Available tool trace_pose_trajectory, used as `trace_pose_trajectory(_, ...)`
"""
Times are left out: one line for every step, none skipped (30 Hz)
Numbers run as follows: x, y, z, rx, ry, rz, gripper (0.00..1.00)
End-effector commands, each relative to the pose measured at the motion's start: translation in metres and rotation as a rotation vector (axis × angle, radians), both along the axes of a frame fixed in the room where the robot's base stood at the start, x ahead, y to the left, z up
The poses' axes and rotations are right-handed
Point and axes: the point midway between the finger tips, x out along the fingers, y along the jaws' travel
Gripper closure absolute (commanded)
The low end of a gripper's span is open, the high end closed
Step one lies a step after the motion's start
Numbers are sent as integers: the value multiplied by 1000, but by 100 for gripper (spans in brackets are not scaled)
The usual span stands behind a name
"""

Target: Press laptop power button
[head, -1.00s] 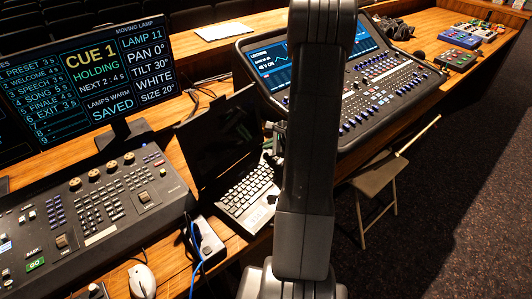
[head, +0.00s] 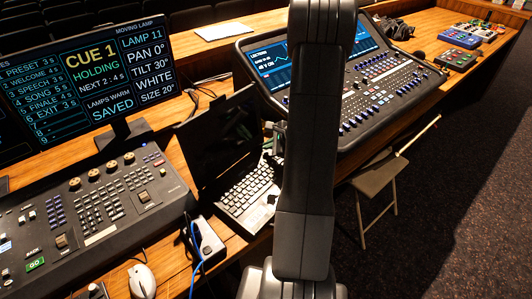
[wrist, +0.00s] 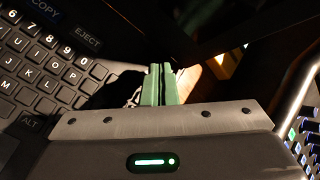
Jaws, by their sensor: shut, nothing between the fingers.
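The open laptop (head: 245,199) stands on the wooden desk, its screen (head: 210,150) dark. Its keyboard (wrist: 45,70) fills the left of the wrist view, with COPY and EJECT keys at the upper row. My gripper (wrist: 161,70) has its green fingers together and empty, just right of the keys by the laptop's far right corner. Whether the fingertips touch the laptop, I cannot tell. The power button is not distinguishable; the fingers and dark shadow cover that area. In the head view my arm hides most of the gripper.
A mixing console (head: 350,95) stands close on the right. A lighting desk (head: 90,205) and a cue monitor (head: 95,75) are at the left. A small box (head: 207,240) with a blue cable and a mouse (head: 142,281) lie near the front edge. A folding stool (head: 375,178) stands on the floor.

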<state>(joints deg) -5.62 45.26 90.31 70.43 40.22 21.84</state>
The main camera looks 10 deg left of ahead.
Motion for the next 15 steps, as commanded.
trace_pose_trajectory(0,0,-2,0,0,0,100)
trace_pose_trajectory(0,0,-3,0,0,0,100)
trace_pose_trajectory(0,0,-5,0,0,0,100)
trace_pose_trajectory(0,0,-6,0,0,0,100)
trace_pose_trajectory(0,0,-7,0,0,0,100)
trace_pose_trajectory(0,0,-8,0,-1,1,100)
trace_pose_trajectory(0,0,-9,0,-1,1,100)
trace_pose_trajectory(0,0,-9,0,-1,1,100)
trace_pose_trajectory(0,0,-9,0,-1,1,100)
trace_pose_trajectory(0,0,-9,0,-1,1,100)
trace_pose_trajectory(0,0,-8,0,-1,1,100)
trace_pose_trajectory(0,0,-8,0,0,0,100)
trace_pose_trajectory(0,0,-8,0,0,0,100)
trace_pose_trajectory(0,0,-8,0,0,0,100)
trace_pose_trajectory(0,0,-8,0,0,0,100)
